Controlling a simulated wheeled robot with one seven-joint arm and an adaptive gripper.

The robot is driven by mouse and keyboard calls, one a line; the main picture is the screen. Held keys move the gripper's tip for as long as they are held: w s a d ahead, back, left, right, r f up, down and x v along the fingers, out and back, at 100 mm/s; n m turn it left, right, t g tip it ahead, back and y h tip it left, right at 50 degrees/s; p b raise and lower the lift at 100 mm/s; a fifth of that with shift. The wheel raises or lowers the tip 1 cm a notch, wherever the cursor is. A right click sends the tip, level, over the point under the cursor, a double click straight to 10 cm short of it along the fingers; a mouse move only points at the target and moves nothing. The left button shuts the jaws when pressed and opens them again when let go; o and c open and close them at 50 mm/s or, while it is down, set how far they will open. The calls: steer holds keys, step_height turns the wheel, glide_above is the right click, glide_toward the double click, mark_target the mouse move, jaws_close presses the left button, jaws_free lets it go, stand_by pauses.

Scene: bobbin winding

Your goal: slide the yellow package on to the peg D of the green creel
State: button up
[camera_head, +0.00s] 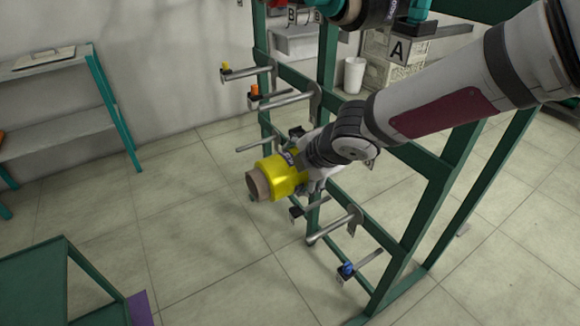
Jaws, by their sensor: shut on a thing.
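The yellow package (284,176) is wound on a brown tube (257,185) whose open end points to the lower left. My gripper (306,172) is shut on the package from its right side; the fingers are partly hidden. The green creel (437,185) stands behind and to the right, with several grey pegs. A peg (254,145) shows just above the package, and others (335,227) stick out below it. I cannot read which peg is D. Whether the package touches or surrounds any peg cannot be told, as its far end is hidden.
Upper pegs carry an orange tip (254,91) and a yellow tip (225,66); a lower one has a blue tip (346,268). A shelf (60,60) stands left, a green table (40,285) lower left. Boxes marked A (405,72) stand behind.

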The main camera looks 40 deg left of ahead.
steer(key=shift+w+d+p, duration=0.25)
steer(key=shift+w+p, duration=0.3)
steer(key=shift+w, duration=0.2)
steer(key=shift+w+d+r+p, duration=0.1)
steer(key=shift+w+d+p, duration=0.3)
steer(key=shift+w+p, duration=0.65)
steer(key=shift+w+d+f+p, duration=0.1)
steer(key=shift+w+d+p, duration=0.25)
steer(key=shift+w+p, duration=0.75)
steer(key=shift+w+d+r+p, duration=0.1)
steer(key=shift+w+d+p, duration=0.4)
steer(key=shift+p, duration=1)
steer(key=shift+w, duration=0.15)
steer(key=shift+w+d+p, duration=0.35)
steer(key=shift+w+p, duration=0.55)
steer(key=shift+p, duration=0.25)
steer(key=shift+w+d+b, duration=0.2)
steer(key=shift+w+b, duration=0.2)
steer(key=shift+w, duration=0.15)
steer(key=shift+w+d+b, duration=0.25)
steer(key=shift+w+b, duration=0.15)
steer(key=shift+w, duration=0.25)
steer(key=shift+w+d+b, duration=0.25)
steer(key=shift+w+b, duration=0.1)
steer(key=shift+w, duration=0.3)
steer(key=shift+w, duration=0.1)
